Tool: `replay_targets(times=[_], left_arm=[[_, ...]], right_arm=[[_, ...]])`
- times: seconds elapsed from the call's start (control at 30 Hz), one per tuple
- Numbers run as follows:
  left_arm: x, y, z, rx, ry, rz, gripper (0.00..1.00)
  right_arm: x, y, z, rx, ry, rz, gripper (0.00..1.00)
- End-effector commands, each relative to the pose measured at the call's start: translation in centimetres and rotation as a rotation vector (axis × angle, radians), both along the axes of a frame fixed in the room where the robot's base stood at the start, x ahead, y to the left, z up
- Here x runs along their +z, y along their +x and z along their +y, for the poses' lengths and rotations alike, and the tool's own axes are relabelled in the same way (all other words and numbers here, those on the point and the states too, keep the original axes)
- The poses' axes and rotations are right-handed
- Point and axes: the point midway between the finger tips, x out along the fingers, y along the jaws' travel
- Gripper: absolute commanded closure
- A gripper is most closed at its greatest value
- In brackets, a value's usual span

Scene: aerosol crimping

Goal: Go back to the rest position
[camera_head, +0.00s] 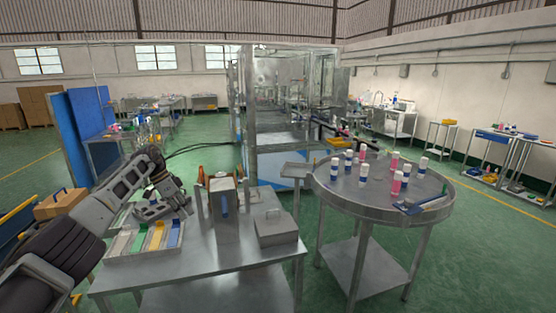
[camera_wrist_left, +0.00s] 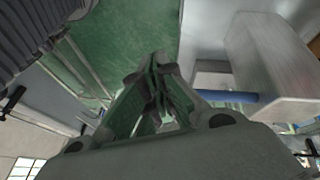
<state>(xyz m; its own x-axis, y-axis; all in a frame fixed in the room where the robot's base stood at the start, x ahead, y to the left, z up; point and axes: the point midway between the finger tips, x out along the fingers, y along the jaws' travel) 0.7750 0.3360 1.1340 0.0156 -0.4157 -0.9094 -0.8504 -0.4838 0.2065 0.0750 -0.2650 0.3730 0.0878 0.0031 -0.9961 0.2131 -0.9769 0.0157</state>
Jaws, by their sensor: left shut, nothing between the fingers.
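My left gripper (camera_head: 184,207) shows in the head view at the end of the left arm, above the left part of the steel table (camera_head: 190,264). It is beside the tray of coloured strips (camera_head: 120,255) and left of the crimping device (camera_head: 222,205). In the left wrist view the left gripper's fingers (camera_wrist_left: 163,100) meet near the middle, shut with nothing between them. A grey metal block with a blue rod (camera_wrist_left: 240,97) is to the right of the fingers there. My right gripper is in neither view.
A round steel table (camera_head: 380,208) at the right holds several white, blue and pink cans (camera_head: 363,172). A grey lidded box (camera_head: 275,228) is on the steel table's right side. A glass-walled machine (camera_head: 285,110) stands behind.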

Motion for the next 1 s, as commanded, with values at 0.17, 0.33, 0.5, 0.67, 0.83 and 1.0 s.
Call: replay_targets(times=[0.17, 0.33, 0.5, 0.67, 0.83, 1.0], left_arm=[[-0.6, 0.1, -0.5, -0.011, -0.014, -0.008, 1.00], [-1.6, 0.2, -1.2, -0.026, -0.036, -0.021, 1.00], [-2.9, 0.4, -2.2, -0.048, -0.070, -0.042, 1.00], [-4.7, 0.6, -3.6, -0.073, -0.115, -0.070, 1.00], [-7.4, 0.9, -5.7, -0.107, -0.184, -0.115, 1.00], [-11.4, 0.9, -8.6, -0.138, -0.284, -0.185, 1.00]], right_arm=[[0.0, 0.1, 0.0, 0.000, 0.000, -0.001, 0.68], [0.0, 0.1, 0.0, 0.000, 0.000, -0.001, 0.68], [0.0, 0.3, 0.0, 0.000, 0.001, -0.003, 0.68], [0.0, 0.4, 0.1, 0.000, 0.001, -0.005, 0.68], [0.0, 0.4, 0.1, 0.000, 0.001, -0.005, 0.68], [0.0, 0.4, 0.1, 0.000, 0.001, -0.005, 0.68]])
